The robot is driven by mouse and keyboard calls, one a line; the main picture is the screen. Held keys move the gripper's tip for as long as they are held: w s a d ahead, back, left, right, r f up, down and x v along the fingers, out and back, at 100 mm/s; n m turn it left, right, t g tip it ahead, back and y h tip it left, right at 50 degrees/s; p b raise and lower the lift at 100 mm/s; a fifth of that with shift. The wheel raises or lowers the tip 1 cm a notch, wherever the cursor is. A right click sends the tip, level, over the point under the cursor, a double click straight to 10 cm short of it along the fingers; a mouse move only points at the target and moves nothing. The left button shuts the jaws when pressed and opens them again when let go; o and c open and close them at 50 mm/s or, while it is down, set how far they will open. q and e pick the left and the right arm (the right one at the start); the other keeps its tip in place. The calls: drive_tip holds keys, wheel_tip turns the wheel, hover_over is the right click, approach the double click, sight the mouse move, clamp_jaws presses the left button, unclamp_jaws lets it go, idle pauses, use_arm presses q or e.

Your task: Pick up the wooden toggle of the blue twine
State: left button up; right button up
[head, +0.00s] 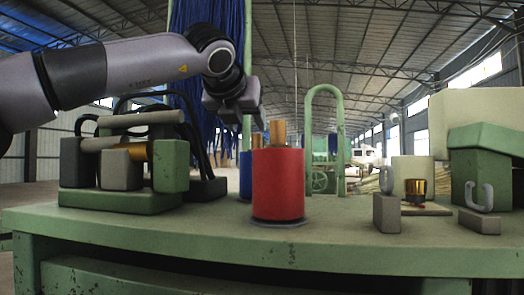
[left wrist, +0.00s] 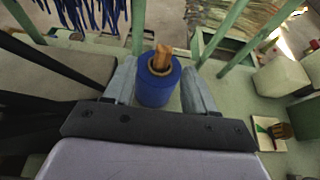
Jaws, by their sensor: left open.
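The blue twine spool (left wrist: 155,88) stands upright in the left wrist view, with the wooden toggle (left wrist: 162,58) sticking up at its top. My left gripper (left wrist: 160,72) is open, with one finger on each side of the spool and toggle in that view. I cannot tell whether either finger touches. In the head view my left gripper (head: 233,112) hangs above the bench, over the blue spool (head: 245,176), which is mostly hidden behind the red spool (head: 278,186). The toggle (head: 257,140) shows just beside the red spool's wooden top. My right gripper is not in view.
A green winding machine (head: 122,200) stands at left on the green bench (head: 340,240). A green arch (head: 325,130) and hanging blue strands (head: 207,50) stand behind. The bench front is clear.

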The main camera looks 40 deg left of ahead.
sight(256, 135)
use_arm(q)
drive_tip(key=p+x, duration=0.1)
drive_tip(key=x, duration=0.6)
drive_tip(key=shift+w+d, duration=0.1)
drive_tip(key=shift+w, duration=0.25)
clamp_jaws()
